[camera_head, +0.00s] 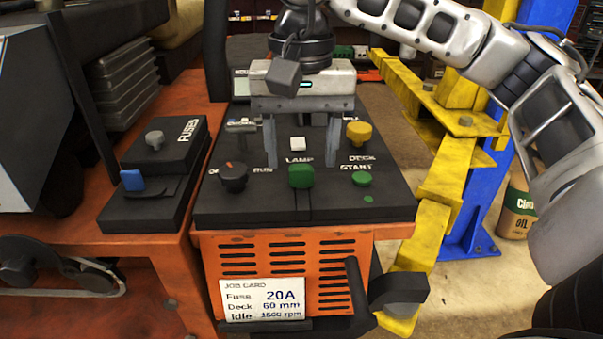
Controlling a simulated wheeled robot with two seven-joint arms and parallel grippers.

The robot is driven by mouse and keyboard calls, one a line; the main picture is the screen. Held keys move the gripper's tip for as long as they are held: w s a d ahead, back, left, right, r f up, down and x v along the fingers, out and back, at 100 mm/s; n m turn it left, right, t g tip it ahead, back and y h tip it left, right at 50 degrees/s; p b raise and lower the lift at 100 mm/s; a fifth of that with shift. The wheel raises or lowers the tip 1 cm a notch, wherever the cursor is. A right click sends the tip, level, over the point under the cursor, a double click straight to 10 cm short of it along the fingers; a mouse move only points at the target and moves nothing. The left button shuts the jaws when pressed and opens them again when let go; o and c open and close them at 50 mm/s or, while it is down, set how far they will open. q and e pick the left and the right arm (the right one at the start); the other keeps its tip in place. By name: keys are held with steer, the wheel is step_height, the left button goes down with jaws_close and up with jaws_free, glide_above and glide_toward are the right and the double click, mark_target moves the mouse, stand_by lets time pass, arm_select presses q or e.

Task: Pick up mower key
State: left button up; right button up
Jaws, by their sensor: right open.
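My right gripper (301,162) points down over the black control panel (330,207). Its two grey fingers are apart, with nothing held between them. A small green block (301,176) sits on the panel just in front of the gap between the fingers. It may be the head of the mower key, but I cannot tell for sure. A black rotary knob (233,177) marked RUN is to the left of the fingers. My left gripper is not in view.
A yellow DECK knob (359,132) and a green START button (362,180) are close to the right finger. A black fuse box (175,150) with a blue piece (132,180) is at left. Yellow and blue lift posts (480,215) stand at right.

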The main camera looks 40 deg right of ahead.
step_height(320, 180, down, 2)
steer(key=shift+f, duration=0.1)
steer(key=c, duration=1.1)
steer(key=shift+o, duration=0.2)
